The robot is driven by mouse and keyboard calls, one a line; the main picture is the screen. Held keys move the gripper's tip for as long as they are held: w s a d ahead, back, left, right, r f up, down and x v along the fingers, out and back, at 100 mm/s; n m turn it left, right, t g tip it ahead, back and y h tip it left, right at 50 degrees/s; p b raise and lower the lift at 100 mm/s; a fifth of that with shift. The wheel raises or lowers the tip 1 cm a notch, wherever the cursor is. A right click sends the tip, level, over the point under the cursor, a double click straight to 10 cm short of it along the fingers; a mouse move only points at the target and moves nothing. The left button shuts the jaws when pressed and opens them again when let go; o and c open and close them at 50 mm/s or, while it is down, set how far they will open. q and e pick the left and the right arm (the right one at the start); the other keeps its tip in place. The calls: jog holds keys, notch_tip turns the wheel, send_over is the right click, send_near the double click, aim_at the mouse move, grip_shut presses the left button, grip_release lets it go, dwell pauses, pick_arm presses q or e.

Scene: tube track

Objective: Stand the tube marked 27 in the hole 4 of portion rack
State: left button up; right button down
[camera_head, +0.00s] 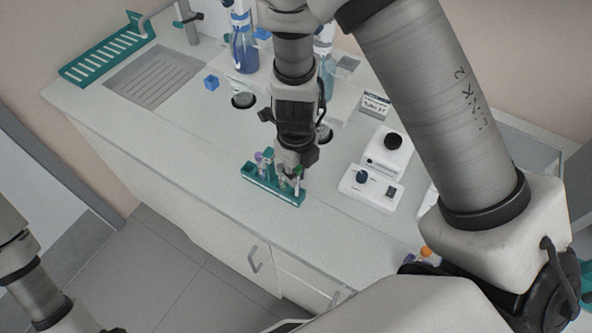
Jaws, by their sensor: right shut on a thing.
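A small teal rack (262,190) stands near the front edge of the counter. A purple-capped tube (259,158) shows at its left part and a green cap (299,170) shows at its right part. My right gripper (288,172) points down at the rack's right half and is shut on a small tube, mostly hidden by the fingers. I cannot tell whether that tube is seated in a hole. Tube marks and hole numbers are too small to read. Of my left arm only the wrist shows at the bottom left; its fingers are outside the picture.
A white label card (375,105) and two white devices (388,152) (370,189) stand right of the rack. A blue bottle (243,50) and a blue cube (211,82) are behind. A sink drainer (155,78) and teal drying rack (105,50) lie far left. The counter left of the rack is clear.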

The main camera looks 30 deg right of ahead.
jog(key=shift+f, duration=0.6)
jog(key=c, duration=1)
grip_release()
notch_tip(320, 180, up, 12)
jog(key=shift+r, duration=0.1)
